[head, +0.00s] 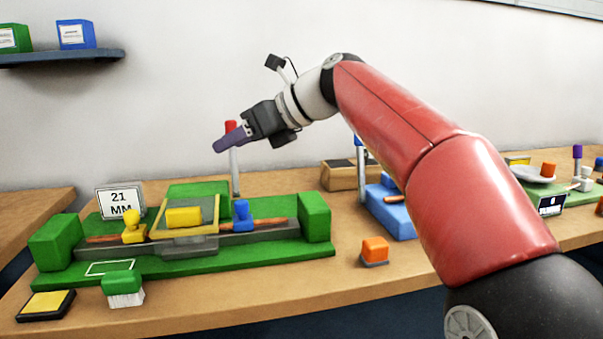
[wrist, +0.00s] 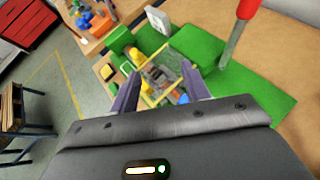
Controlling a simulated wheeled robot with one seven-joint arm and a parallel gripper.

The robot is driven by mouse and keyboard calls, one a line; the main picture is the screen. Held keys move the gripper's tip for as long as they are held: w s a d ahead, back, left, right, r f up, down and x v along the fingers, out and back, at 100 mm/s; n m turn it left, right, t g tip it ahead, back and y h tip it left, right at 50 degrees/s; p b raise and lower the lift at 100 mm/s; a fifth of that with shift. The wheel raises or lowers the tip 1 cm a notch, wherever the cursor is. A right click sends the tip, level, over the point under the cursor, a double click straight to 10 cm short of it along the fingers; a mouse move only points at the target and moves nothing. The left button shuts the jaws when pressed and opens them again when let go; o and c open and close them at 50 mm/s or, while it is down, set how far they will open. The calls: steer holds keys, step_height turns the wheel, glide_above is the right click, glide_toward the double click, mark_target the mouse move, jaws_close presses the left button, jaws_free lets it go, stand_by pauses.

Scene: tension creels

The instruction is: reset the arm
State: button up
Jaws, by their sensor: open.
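My red arm reaches in from the right in the head view and is raised over the workbench. My gripper (head: 222,144) is open and empty, in the air above the back of the green fixture (head: 222,260). In the wrist view the two purple fingers of my gripper (wrist: 161,96) stand apart, with the fixture below and between them. The fixture carries a yellow block (head: 184,217), a yellow clamp (head: 133,227) and a blue clamp (head: 243,216). Part of the bench behind my arm is hidden.
A post with a red top (head: 233,160) stands close beside my gripper. A sign reading 21 MM (head: 119,201) stands at the fixture's back left. An orange block (head: 375,250) and a green-topped brush (head: 123,288) sit in front. A blue fixture (head: 388,215) is to the right.

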steer(key=s+d+f+n+t+h, duration=0.1)
steer(key=s+d+f+n+h, duration=0.4)
steer(key=s+d+f+n, duration=0.6)
steer(key=s+d+f+n+t+h, duration=0.1)
steer(key=s+d+f+n+h, duration=0.5)
steer(key=s+d+f+n, duration=0.5)
steer(key=s+d+f, duration=0.2)
steer(key=d+f, duration=0.2)
steer(key=f, duration=0.3)
steer(key=shift+s+d+f+n+h, duration=0.15)
steer(key=shift+s+f+n+h, duration=0.15)
steer(key=shift+s+f+n, duration=0.1)
